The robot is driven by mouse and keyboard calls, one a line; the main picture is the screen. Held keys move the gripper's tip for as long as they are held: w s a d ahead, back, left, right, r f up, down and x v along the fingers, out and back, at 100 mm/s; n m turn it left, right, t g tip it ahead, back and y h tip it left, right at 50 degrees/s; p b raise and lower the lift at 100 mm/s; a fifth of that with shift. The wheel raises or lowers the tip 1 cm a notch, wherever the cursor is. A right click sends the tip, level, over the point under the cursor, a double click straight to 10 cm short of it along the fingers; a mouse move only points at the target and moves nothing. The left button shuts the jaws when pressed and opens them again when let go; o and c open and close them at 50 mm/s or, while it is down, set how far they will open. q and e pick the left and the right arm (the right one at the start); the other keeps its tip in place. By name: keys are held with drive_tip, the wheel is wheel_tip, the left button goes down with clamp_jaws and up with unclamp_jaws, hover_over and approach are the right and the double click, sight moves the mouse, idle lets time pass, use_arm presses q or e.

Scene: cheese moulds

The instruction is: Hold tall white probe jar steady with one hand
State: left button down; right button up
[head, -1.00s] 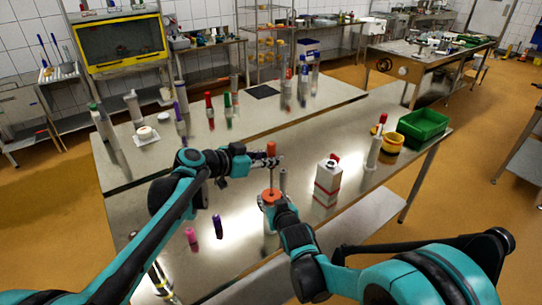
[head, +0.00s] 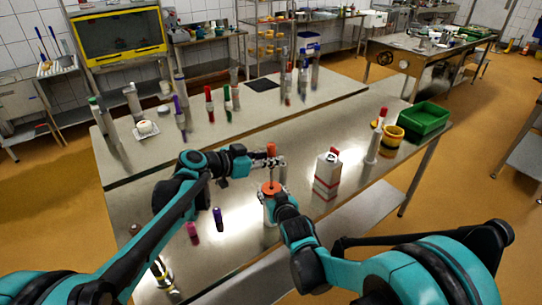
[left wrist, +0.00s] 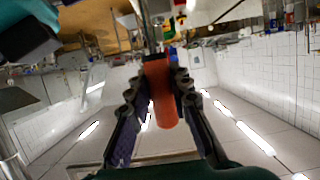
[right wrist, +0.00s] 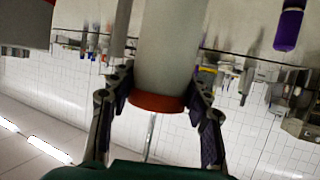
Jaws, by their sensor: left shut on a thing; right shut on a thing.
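The tall white probe jar (right wrist: 168,50) with an orange lid (head: 271,188) stands upright on the near steel table. My right gripper (head: 277,197) is shut on it near the lid; its fingers lie on both sides of the jar in the right wrist view (right wrist: 158,95). My left gripper (head: 272,162) is shut on the orange handle (left wrist: 159,92) of a probe, upright above the lid. The thin metal shaft (right wrist: 150,137) shows at the lid in the right wrist view; how deep it goes is hidden.
A white carton with red bands (head: 327,177) stands right of the jar. A pink tube (head: 193,233) and a purple tube (head: 217,220) stand at the left. A red-capped bottle (head: 376,140), a yellow tub (head: 391,142) and a green crate (head: 424,119) are at the right.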

use_arm(q)
drive_tip(key=shift+f, duration=4.5)
drive_tip(key=c, duration=1.3)
unclamp_jaws()
drive_tip(key=v, duration=1.2)
use_arm(e)
drive_tip(key=o, duration=1.3)
drive_tip(key=shift+o, duration=0.2)
